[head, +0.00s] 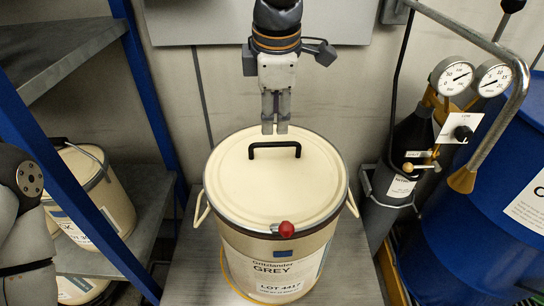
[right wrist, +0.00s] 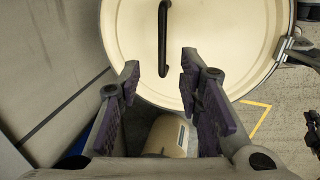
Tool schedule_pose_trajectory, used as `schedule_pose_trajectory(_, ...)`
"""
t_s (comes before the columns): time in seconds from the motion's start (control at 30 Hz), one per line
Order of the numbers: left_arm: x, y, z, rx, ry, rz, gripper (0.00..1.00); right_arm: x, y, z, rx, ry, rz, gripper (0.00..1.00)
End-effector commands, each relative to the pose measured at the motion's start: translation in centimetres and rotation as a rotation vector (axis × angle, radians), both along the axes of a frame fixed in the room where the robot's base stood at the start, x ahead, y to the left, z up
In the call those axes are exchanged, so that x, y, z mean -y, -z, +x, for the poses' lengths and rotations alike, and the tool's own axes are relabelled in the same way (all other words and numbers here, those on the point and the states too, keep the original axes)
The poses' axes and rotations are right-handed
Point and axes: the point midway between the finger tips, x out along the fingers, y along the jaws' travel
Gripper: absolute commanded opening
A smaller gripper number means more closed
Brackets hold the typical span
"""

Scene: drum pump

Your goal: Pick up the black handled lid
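The cream lid (head: 270,185) with its black bar handle (head: 274,147) sits on a cream drum labelled GREY (head: 270,262). In the right wrist view the lid (right wrist: 200,45) fills the upper part, with the handle (right wrist: 163,38) upright in the picture. My right gripper (head: 275,129) points down just above the handle in the head view and looks apart from it. In the right wrist view its fingers (right wrist: 160,68) are spread and empty, with the handle's near end in line with the gap. My left arm shows at the left edge; its gripper is out of view.
A red knob (head: 286,229) sits at the lid's front rim. A blue-posted shelf (head: 70,180) with cream buckets (head: 98,188) stands left. A dark cylinder (head: 402,165), gauges (head: 453,77) and a large blue drum (head: 460,240) crowd the right.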

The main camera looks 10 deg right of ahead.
Motion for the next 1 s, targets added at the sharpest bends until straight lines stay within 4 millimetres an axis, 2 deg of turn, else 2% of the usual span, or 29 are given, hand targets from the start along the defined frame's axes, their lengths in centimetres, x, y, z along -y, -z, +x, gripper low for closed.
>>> schedule_pose_trajectory(0.03,0.0,0.3,-0.3,-0.012,0.000,0.000,0.00,0.1,1.8,0.3,-0.011,0.000,-0.002,0.33)
schedule_pose_trajectory(0.1,0.0,0.5,-0.5,-0.018,0.000,0.000,0.00,0.1,3.2,0.6,-0.011,0.001,-0.001,0.33)
schedule_pose_trajectory(0.33,0.0,0.6,-0.6,-0.021,0.000,0.000,0.00,0.2,5.3,1.1,-0.007,-0.001,0.000,0.33)
schedule_pose_trajectory(0.53,0.0,1.0,-0.9,-0.033,0.000,0.000,0.00,0.3,9.0,1.9,-0.009,0.001,0.001,0.33)
schedule_pose_trajectory(0.73,0.0,0.9,-0.9,-0.032,0.000,0.000,0.00,0.3,9.3,2.1,-0.003,0.001,0.002,0.33)
schedule_pose_trajectory(0.77,0.0,0.9,-0.9,-0.032,0.000,0.000,0.00,0.3,9.3,2.1,-0.003,0.001,0.001,0.31)
schedule_pose_trajectory(0.9,0.0,0.9,-0.9,-0.031,0.000,0.000,0.00,0.3,9.3,2.1,-0.003,0.001,0.001,0.00)
schedule_pose_trajectory(1.0,0.0,0.9,-0.9,-0.031,0.000,0.000,0.00,0.3,9.3,2.1,-0.003,0.001,0.001,0.00)
